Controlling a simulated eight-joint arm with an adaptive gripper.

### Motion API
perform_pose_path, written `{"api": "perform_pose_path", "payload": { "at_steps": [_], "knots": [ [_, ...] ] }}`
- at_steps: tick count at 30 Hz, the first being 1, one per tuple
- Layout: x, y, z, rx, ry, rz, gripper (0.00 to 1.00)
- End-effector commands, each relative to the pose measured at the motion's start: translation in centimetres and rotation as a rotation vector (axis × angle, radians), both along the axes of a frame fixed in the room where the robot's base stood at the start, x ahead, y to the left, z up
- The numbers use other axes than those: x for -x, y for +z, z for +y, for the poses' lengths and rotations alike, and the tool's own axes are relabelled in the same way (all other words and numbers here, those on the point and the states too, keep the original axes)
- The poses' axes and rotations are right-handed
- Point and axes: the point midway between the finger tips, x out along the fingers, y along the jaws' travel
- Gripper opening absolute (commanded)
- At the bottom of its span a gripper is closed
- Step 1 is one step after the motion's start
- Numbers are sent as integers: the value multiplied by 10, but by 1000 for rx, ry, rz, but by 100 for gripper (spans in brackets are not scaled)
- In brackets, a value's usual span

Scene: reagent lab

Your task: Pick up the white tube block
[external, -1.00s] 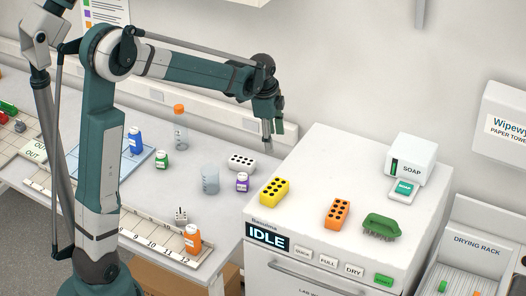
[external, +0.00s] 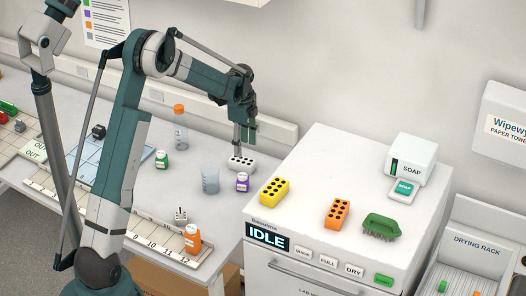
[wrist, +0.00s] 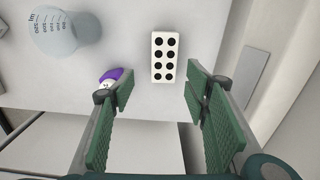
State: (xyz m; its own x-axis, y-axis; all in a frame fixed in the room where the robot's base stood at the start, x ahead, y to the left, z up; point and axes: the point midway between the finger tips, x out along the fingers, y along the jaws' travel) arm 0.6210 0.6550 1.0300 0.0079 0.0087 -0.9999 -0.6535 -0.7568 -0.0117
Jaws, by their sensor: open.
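The white tube block (external: 241,163) lies on the bench with dark round holes in its top. In the wrist view the white tube block (wrist: 165,57) is upright in the picture, between and beyond the fingertips. My gripper (external: 245,140) is open and empty just above the block in the external view. In the wrist view my gripper's (wrist: 157,85) two green pads stand apart on either side of the block's lower end, with a gap on each side. I cannot tell the exact height of the fingertips over the block.
A purple-capped bottle (external: 242,182) stands close to the block, near the left finger in the wrist view (wrist: 118,75). A beaker (external: 210,179) and an orange-capped bottle (external: 180,128) are to the left. The white machine (external: 330,185) rises to the right, bearing yellow (external: 274,191) and orange blocks (external: 337,213).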

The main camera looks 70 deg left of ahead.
Motion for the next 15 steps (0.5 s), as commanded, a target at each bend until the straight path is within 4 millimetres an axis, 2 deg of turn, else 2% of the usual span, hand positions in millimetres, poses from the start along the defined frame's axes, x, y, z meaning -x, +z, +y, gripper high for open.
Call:
{"api": "perform_pose_path", "payload": {
  "at_steps": [6,15],
  "knots": [
    [6,-15,14,9,-14,8,46],
    [7,-15,14,9,-14,8,46]
  ]
}}
